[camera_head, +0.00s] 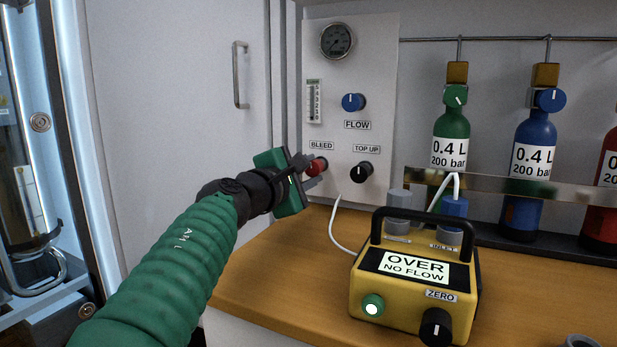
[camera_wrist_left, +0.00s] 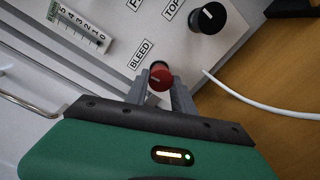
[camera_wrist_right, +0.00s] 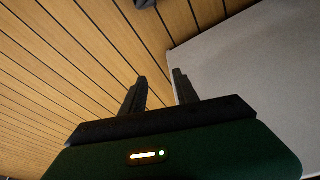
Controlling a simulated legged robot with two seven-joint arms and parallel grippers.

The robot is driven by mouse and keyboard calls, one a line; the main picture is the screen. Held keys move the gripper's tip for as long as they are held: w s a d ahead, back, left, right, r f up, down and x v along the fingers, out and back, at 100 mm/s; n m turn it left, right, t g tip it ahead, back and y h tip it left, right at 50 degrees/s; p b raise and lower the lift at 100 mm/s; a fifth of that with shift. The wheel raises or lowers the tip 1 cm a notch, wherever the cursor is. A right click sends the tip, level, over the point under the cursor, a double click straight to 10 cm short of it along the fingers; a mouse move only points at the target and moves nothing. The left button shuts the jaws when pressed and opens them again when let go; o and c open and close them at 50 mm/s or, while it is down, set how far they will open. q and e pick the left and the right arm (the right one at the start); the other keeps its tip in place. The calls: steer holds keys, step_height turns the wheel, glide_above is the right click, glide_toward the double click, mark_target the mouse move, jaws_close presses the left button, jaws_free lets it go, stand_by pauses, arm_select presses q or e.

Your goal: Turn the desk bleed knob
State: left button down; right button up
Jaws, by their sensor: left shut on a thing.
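The red bleed knob (camera_head: 316,167) sits low on the left of the white panel (camera_head: 385,80), below the label BLEED. My left gripper (camera_head: 311,168) reaches it from the left, with its fingers around the knob. In the left wrist view the red knob (camera_wrist_left: 160,77) is between the two fingers (camera_wrist_left: 160,92), and a pale mark shows on its face. The left gripper is shut on it. My right gripper (camera_wrist_right: 160,90) shows only in its own wrist view. Its fingers are apart with nothing between them.
A blue FLOW knob (camera_head: 353,102) and a black TOP UP knob (camera_head: 362,171) are on the same panel. A yellow meter (camera_head: 415,275) reading OVER NO FLOW stands on the wooden desk (camera_head: 255,285). Green (camera_head: 452,130), blue and red bottles stand at the right.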

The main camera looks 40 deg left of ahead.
arm_select(q)
steer(key=shift+m, duration=0.8)
arm_select(e)
steer(key=shift+f, duration=0.35)
arm_select(q)
steer(key=c, duration=1.1)
jaws_free()
steer(key=shift+w, duration=0.15)
arm_select(e)
steer(key=shift+s, duration=0.1)
